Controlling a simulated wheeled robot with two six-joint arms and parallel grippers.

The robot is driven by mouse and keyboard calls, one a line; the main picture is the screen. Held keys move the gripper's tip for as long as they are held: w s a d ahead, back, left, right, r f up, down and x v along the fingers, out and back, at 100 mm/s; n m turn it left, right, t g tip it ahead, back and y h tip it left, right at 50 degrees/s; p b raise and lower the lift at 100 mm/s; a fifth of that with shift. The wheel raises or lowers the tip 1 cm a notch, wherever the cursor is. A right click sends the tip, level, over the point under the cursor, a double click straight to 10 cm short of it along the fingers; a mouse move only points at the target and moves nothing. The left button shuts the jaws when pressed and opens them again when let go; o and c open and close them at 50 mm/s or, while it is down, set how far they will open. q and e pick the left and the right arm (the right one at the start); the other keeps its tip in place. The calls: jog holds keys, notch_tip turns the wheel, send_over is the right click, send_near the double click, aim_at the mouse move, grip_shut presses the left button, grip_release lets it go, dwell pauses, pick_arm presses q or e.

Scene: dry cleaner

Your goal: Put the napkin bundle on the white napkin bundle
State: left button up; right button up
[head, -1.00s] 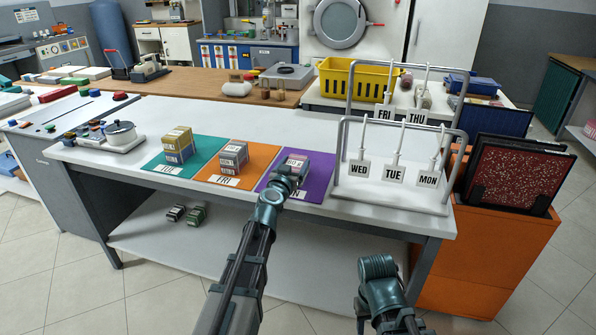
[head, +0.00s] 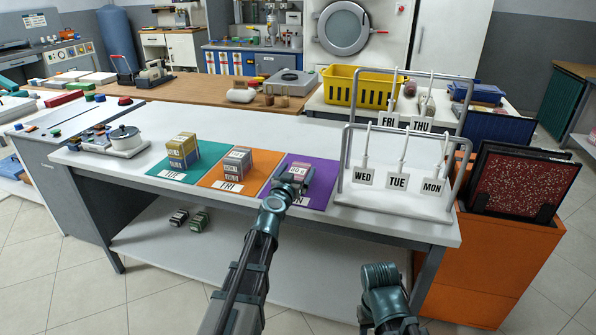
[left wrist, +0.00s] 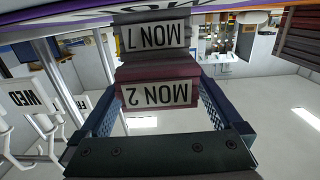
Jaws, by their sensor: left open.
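On the purple mat (head: 322,196), a pinkish-maroon napkin bundle (head: 300,169) with a white label stands at my left gripper (head: 291,184). In the left wrist view, which is upside down, this maroon bundle labelled MON 2 (left wrist: 158,93) rests on a greyer bundle labelled MON 7 (left wrist: 152,36). The left gripper (left wrist: 160,84) is open, its two blue fingers on either side of the MON 2 bundle. I cannot tell whether they touch it. I cannot tell which bundle is the white one. My right gripper is out of the picture; only part of that arm shows.
A yellow-grey stack (head: 183,151) stands on the green mat (head: 172,175), and a grey stack (head: 237,163) on the orange mat (head: 226,186). A white rack with day tags (head: 397,182) stands close right of the purple mat. Two bundles (head: 199,221) lie on the lower shelf.

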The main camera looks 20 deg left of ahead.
pick_arm(q)
jog(key=s, duration=1.1)
jog(key=shift+s+a+r, duration=0.2)
jog(key=shift+s+r, duration=0.05)
